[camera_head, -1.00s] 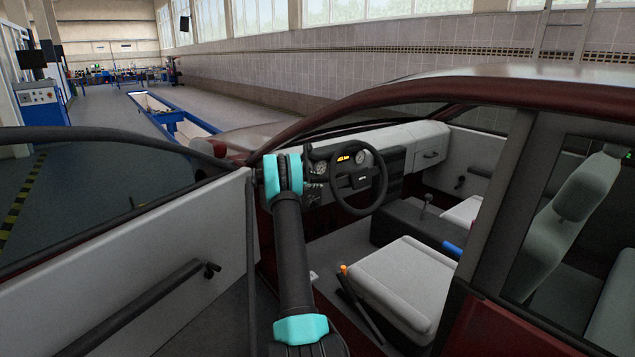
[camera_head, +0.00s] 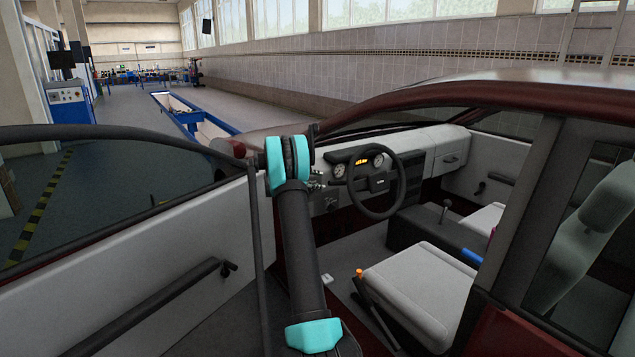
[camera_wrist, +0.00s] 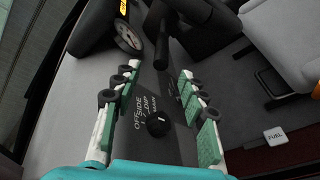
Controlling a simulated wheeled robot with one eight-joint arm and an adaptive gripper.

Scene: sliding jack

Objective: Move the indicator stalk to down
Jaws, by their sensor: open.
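In the wrist view my gripper (camera_wrist: 160,72) is open, with its two fingers well apart and nothing held between them. A dark bar (camera_wrist: 161,42) shows just beyond the fingertips, seemingly apart from both; it looks like the indicator stalk, but I cannot tell for sure. In the head view the steering wheel (camera_head: 378,182) stands to the right of my arm's end. My arm's teal-banded end hides most of the gripper there, and the stalk cannot be made out clearly.
A black rotary knob (camera_wrist: 158,123) with OFF, SIDE, DIP and MAIN labels lies between the fingers in the wrist view. A FUEL button (camera_wrist: 275,136) is at right. The open car door (camera_head: 150,255) is left of my arm, the seat (camera_head: 420,290) right.

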